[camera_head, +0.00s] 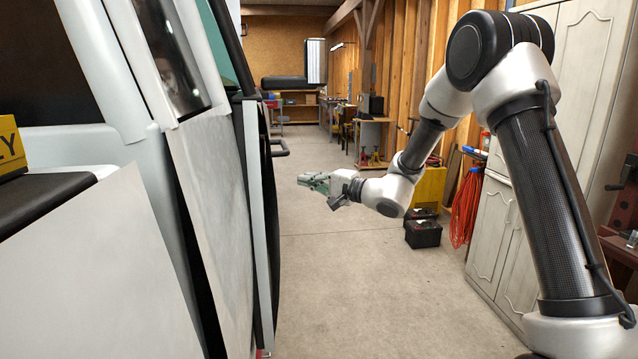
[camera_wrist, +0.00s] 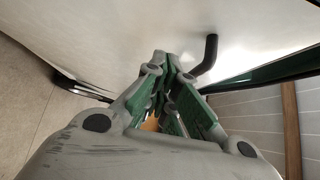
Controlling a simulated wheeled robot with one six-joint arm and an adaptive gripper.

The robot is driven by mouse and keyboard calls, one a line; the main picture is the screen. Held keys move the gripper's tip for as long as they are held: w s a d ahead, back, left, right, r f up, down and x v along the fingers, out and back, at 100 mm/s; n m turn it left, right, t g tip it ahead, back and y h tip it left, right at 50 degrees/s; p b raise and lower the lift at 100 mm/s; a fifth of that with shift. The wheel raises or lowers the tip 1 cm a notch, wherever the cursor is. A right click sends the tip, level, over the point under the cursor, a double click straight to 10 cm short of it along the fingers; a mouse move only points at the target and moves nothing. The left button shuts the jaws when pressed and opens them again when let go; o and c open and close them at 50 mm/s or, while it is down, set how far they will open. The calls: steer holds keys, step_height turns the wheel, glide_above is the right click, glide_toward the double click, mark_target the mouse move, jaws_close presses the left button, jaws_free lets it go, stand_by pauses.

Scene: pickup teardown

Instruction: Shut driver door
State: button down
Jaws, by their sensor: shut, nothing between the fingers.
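The white pickup fills the left of the head view. A pale door panel with dark edges (camera_head: 245,215) is seen nearly edge-on; how far it stands open is hard to tell. My gripper (camera_head: 308,181) is to the right of the handle and a little lower, pointing left towards the door, with a gap between in the head view. In the wrist view my gripper (camera_wrist: 168,68) is shut and empty in front of the pale door face (camera_wrist: 120,25).
Clear concrete floor (camera_head: 340,280) lies between the pickup and the grey cabinets (camera_head: 500,235) on the right. A black case (camera_head: 423,233), a yellow object (camera_head: 427,187) and a coiled orange cable (camera_head: 465,210) are by the cabinets. Workbenches stand at the back.

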steer(key=w+a, duration=0.1)
steer(key=a, duration=0.6)
steer(key=shift+w, duration=0.4)
steer(key=shift+a, duration=0.2)
